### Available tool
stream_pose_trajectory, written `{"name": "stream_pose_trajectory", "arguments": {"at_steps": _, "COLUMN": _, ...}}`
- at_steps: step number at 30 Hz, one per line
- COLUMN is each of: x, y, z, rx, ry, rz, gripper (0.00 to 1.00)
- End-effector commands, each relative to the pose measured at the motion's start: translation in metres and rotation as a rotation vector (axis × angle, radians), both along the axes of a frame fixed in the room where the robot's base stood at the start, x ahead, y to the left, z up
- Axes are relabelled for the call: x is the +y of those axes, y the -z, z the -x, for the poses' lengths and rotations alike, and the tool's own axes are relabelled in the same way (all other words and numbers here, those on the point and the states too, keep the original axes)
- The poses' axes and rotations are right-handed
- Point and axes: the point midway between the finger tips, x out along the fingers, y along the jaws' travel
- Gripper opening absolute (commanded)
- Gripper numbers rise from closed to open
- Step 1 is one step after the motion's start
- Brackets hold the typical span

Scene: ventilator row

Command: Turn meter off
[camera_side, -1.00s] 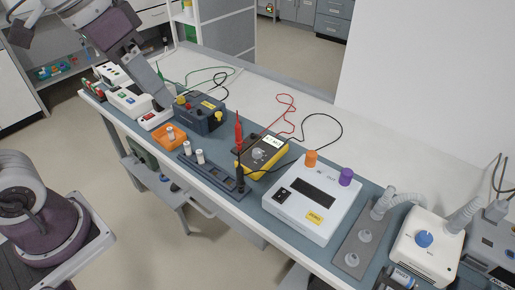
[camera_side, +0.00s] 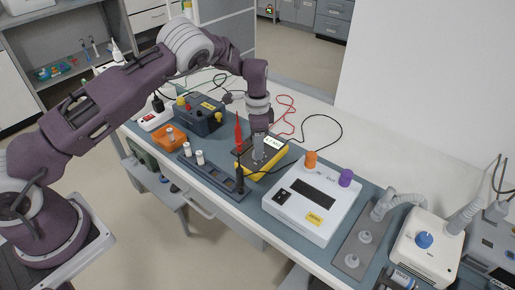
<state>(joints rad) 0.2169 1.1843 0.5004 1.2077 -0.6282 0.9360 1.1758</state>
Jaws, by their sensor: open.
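The meter is a yellow and dark handheld multimeter (camera_side: 270,164) lying on the bench mat, left of the white box. Its lit display (camera_side: 273,143) shows at its upper right, with characters too small to read surely. My gripper (camera_side: 259,154) points down over the middle of the meter, where its dial is, and hides the dial. The fingers are open; I cannot tell whether they touch the dial.
A white box with orange and purple ports (camera_side: 312,200) stands close right of the meter. A dark blue unit (camera_side: 200,114), an orange tray (camera_side: 171,138) and a dark rail with white cylinders (camera_side: 212,176) are left. Red and black leads loop behind the meter.

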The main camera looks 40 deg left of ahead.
Motion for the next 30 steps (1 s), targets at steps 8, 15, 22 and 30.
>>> {"name": "stream_pose_trajectory", "arguments": {"at_steps": 8, "x": -0.0008, "y": 0.0171, "z": 0.0007, "rx": 0.000, "ry": 0.000, "rz": 0.000, "gripper": 0.50}}
{"name": "stream_pose_trajectory", "arguments": {"at_steps": 15, "x": -0.0007, "y": 0.0165, "z": 0.0007, "rx": 0.000, "ry": -0.001, "rz": 0.000, "gripper": 0.26}}
{"name": "stream_pose_trajectory", "arguments": {"at_steps": 22, "x": -0.0007, "y": 0.0163, "z": 0.0007, "rx": 0.001, "ry": -0.002, "rz": 0.001, "gripper": 0.00}}
{"name": "stream_pose_trajectory", "arguments": {"at_steps": 30, "x": -0.0002, "y": 0.0158, "z": 0.0006, "rx": -0.001, "ry": -0.048, "rz": 0.001, "gripper": 0.00}}
